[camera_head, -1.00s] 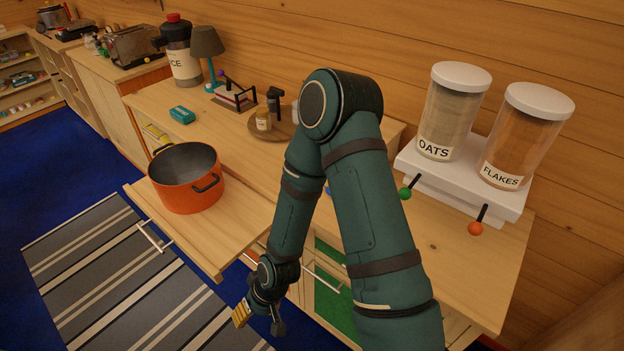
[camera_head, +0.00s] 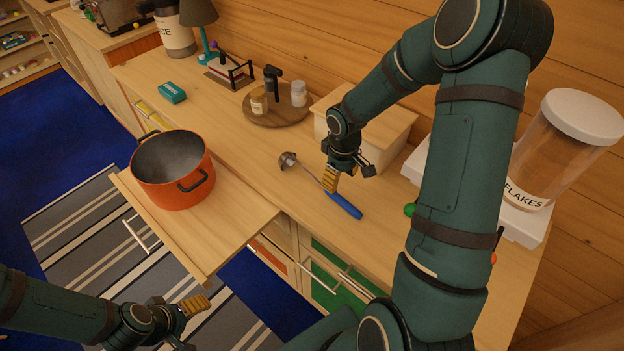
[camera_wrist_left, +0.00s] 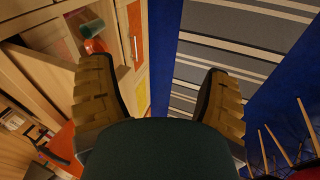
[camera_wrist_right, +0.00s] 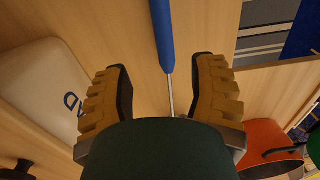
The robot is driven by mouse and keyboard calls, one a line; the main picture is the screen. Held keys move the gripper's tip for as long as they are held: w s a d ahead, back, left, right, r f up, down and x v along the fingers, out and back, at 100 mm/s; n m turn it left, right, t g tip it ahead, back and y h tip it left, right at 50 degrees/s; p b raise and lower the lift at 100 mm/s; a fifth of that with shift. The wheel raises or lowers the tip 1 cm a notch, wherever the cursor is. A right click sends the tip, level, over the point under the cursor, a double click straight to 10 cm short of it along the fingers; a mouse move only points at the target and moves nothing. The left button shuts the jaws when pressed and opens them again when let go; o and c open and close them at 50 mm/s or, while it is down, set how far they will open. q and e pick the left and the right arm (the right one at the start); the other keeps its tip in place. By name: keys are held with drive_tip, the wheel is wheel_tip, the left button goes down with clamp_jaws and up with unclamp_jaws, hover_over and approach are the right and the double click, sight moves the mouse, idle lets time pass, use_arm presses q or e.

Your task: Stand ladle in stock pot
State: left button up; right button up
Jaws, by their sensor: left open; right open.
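The ladle (camera_head: 318,181) lies on the counter, its metal bowl (camera_head: 288,160) toward the pot and its blue handle (camera_head: 345,205) toward the counter's front right. My right gripper (camera_head: 341,180) is open just above the ladle. In the right wrist view the blue handle (camera_wrist_right: 163,38) and thin metal shaft run between the open fingers (camera_wrist_right: 160,95). The orange stock pot (camera_head: 180,192) stands upright on the pulled-out board, its dark inside looking empty. My left gripper (camera_head: 190,318) is open and empty over the floor at lower left; its fingers (camera_wrist_left: 160,98) are apart in the left wrist view.
The pull-out board (camera_head: 225,225) sticks out from the counter. A round tray (camera_head: 278,118) with jars and a grinder stands behind the ladle. A light wooden box (camera_head: 372,137) is close behind my right gripper. A dispenser labelled FLAKES (camera_head: 555,150) stands at right.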

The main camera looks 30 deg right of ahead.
sight(335, 194)
drive_tip(key=shift+w+a+f+b, duration=0.1)
drive_tip(key=shift+a+f+b, duration=0.05)
drive_tip(key=shift+f, duration=1.15)
drive_tip(key=shift+w+a+f+b, duration=0.1)
drive_tip(key=shift+f+b, duration=0.05)
drive_tip(key=shift+f, duration=1.15)
drive_tip(key=shift+a+f+b, duration=0.15)
drive_tip(key=shift+f, duration=1.15)
drive_tip(key=shift+c, duration=0.4)
clamp_jaws()
